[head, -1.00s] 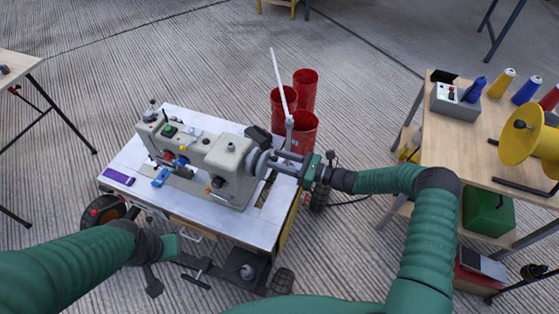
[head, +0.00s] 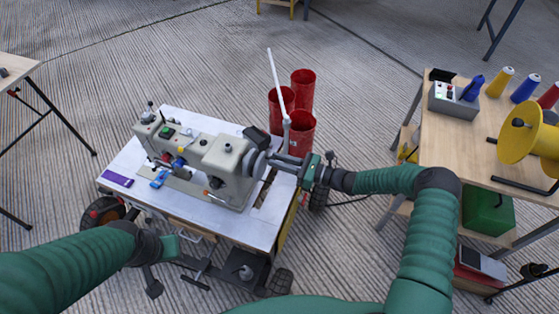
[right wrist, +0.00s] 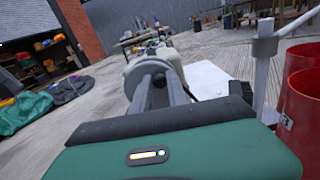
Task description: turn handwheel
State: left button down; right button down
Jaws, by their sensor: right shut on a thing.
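The grey-white sewing machine (head: 205,152) stands on a white-topped wheeled table (head: 232,222). Its round grey handwheel (head: 256,161) is on the machine's right end. My right gripper (head: 272,159) reaches in from the right and is shut on the handwheel's rim. The right wrist view shows the gripper fingers (right wrist: 170,92) running to the handwheel (right wrist: 150,80), with the sewing machine behind it. My left gripper (head: 182,240) is low at the table's front edge, away from the machine. Its fingers are too small and hidden to read.
A white pole (head: 277,85) rises close behind my right gripper. Several red bins (head: 302,92) stand on the floor behind the table. A workbench (head: 455,140) with cones and a yellow spool (head: 522,140) is at the right. A purple item (head: 117,179) lies on the tabletop.

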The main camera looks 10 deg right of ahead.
jog(key=shift+a+r+n, duration=0.2)
jog(key=shift+r+n, duration=0.05)
jog(key=shift+n, duration=0.05)
jog(key=n, duration=0.1)
jog(key=n+p, duration=0.1)
jog(key=s+n, duration=0.1)
jog(key=shift+a+r+p, duration=0.25)
jog(key=shift+r+p, duration=0.05)
jog(key=shift+p, duration=0.1)
jog(key=n, duration=0.2)
jog(key=n+p, duration=0.1)
jog(key=shift+s+a, duration=0.25)
jog(key=shift+s, duration=0.1)
jog(key=shift+s+a+n, duration=0.1)
jog(key=shift+n, duration=0.3)
jog(key=shift+f, duration=0.1)
jog(key=c, duration=1.6)
grip_release()
jog(key=o, duration=0.3)
jog(key=shift+a+f, duration=0.1)
